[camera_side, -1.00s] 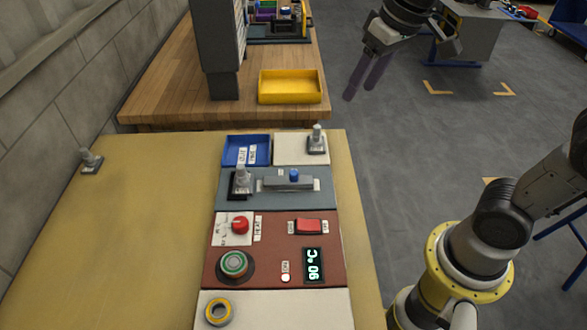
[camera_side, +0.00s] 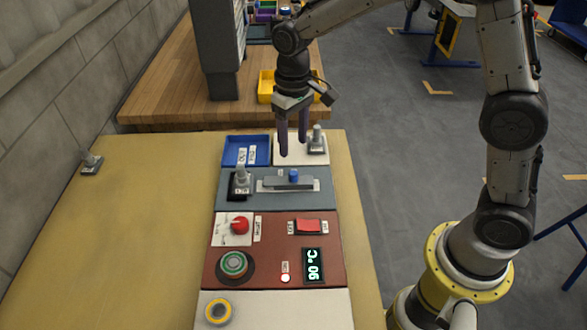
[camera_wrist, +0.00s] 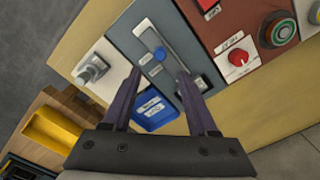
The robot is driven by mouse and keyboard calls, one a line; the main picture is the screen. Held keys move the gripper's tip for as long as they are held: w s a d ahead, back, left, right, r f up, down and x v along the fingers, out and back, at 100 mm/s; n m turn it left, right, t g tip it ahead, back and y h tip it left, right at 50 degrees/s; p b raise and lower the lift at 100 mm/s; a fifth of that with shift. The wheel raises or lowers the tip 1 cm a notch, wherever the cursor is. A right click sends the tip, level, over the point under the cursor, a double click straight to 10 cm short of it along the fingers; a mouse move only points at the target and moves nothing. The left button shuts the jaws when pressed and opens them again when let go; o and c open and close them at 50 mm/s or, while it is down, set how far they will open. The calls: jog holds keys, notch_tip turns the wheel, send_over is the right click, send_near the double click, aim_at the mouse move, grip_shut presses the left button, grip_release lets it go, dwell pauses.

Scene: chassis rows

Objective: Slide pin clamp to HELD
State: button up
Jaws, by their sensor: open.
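The pin clamp slider is a grey bar with a blue knob (camera_side: 293,176) on the blue-grey panel (camera_side: 225,200). The knob also shows in the wrist view (camera_wrist: 160,54). A metal pin piece (camera_side: 241,182) stands at the bar's left end. Its labels are too small to read. My gripper (camera_side: 293,148) points down above the far part of the board, beyond the knob in the side view. In the wrist view its open, empty fingers (camera_wrist: 159,73) sit apart, with the knob visible between and beyond their tips. No contact shows.
A blue tray (camera_side: 229,156) and another metal pin piece (camera_side: 317,143) lie at the board's far end. The red-brown panel (camera_side: 222,275) nearer the camera carries a red knob, green button, red switch and a 90 °C display. The table's left side is mostly bare.

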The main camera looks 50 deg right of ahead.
aim_at(294, 173)
notch_tip(294, 173, down, 10)
jog(key=shift+r, duration=0.25)
grip_shut()
dwell(0.3)
dwell(1.2)
